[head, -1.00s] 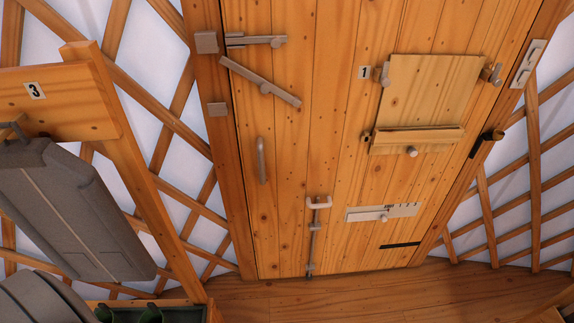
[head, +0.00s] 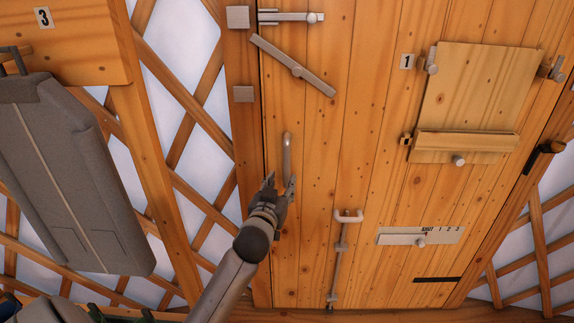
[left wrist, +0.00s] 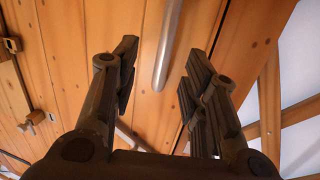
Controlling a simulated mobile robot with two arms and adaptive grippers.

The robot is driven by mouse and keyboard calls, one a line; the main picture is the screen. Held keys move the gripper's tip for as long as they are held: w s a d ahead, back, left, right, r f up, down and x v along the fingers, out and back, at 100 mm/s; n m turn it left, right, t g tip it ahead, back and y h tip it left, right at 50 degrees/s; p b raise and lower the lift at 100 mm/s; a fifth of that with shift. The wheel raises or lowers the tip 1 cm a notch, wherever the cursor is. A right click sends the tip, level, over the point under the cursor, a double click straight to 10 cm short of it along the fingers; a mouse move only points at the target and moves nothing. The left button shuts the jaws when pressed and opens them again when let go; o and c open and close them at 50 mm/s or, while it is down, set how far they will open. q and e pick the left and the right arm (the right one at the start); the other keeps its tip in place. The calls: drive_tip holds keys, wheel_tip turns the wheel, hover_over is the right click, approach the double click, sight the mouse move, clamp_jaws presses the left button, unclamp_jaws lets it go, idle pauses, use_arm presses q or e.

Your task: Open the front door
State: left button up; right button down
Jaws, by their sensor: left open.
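The front door (head: 318,200) is made of wooden planks and stands closed in its frame in the head view. A grey vertical bar handle (head: 287,155) is on its left side; it also shows in the left wrist view (left wrist: 168,45). My left gripper (head: 279,182) is at the lower end of the handle. In the left wrist view its two fingers (left wrist: 158,85) are open, with the handle's end between them in the picture and no visible grip. A bolt (head: 290,17), a slanted bar (head: 292,66) and a vertical bolt (head: 340,255) are on the door. My right gripper is not in view.
A wooden panel (head: 475,90) and a sliding latch marked with numbers (head: 400,237) are on the door's right part. At left a grey case (head: 70,180) hangs below a wooden board (head: 85,60) marked 3. Lattice wall flanks the door.

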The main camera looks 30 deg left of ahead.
sight(286, 155)
use_arm(q)
drive_tip(key=shift+t+y, duration=0.3)
drive_tip(key=shift+t, duration=0.2)
drive_tip(key=w+a+r, duration=0.1)
drive_tip(key=w, duration=0.2)
drive_tip(key=w+a+r, duration=0.1)
drive_tip(key=w+a, duration=0.1)
drive_tip(key=w, duration=0.1)
drive_tip(key=w+a+r, duration=0.1)
drive_tip(key=w, duration=0.2)
drive_tip(key=shift+w+a+r, duration=0.2)
drive_tip(key=shift+w+r, duration=0.1)
drive_tip(key=shift+c, duration=0.5)
clamp_jaws()
